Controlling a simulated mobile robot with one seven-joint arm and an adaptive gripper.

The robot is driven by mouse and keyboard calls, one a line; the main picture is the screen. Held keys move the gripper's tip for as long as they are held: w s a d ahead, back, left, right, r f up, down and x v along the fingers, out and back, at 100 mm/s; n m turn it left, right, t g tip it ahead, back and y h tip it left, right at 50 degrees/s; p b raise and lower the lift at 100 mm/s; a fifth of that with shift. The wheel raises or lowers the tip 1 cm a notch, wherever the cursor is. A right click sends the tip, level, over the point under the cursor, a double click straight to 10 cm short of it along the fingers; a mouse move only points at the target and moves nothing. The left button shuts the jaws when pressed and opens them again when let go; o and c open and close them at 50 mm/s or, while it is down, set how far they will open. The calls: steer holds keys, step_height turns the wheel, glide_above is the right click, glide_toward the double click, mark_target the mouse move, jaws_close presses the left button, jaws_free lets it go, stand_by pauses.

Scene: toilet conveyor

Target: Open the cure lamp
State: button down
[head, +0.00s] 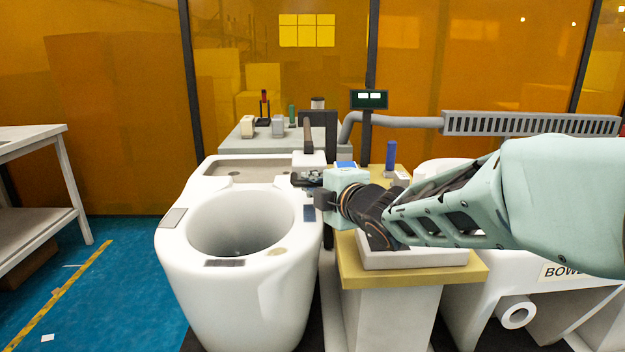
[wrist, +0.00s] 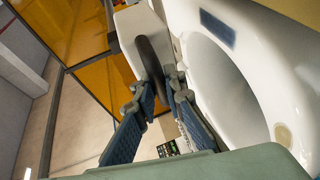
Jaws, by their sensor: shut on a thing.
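The cure lamp (head: 320,120) appears to be the dark upright housing at the right rear rim of the white toilet bowl (head: 180,240), with a brown bar at its front. In the wrist view a dark rounded handle (wrist: 150,55) stands out from a pale grey panel, which looks like part of the lamp. My gripper (head: 304,180) is at the bowl's right rear rim, just below the lamp. In the wrist view its fingers (wrist: 163,84) are closed on the lower end of the handle. The exact contact is partly hidden by the fingers.
A tan-topped stand (head: 435,278) with a pale tray lies under my arm. A grey bench (head: 245,148) with small bottles stands behind the bowl. A small dark display (head: 369,99) and a grey duct (head: 400,122) are behind. Blue floor at left is mostly clear.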

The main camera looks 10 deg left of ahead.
steer(key=shift+s+d, duration=0.2)
steer(key=shift+s, duration=0.5)
steer(key=shift+s+d, duration=0.15)
steer(key=shift+s, duration=0.55)
steer(key=c, duration=2)
jaws_free()
steer(key=shift+o, duration=0.2)
steer(key=shift+w, duration=0.1)
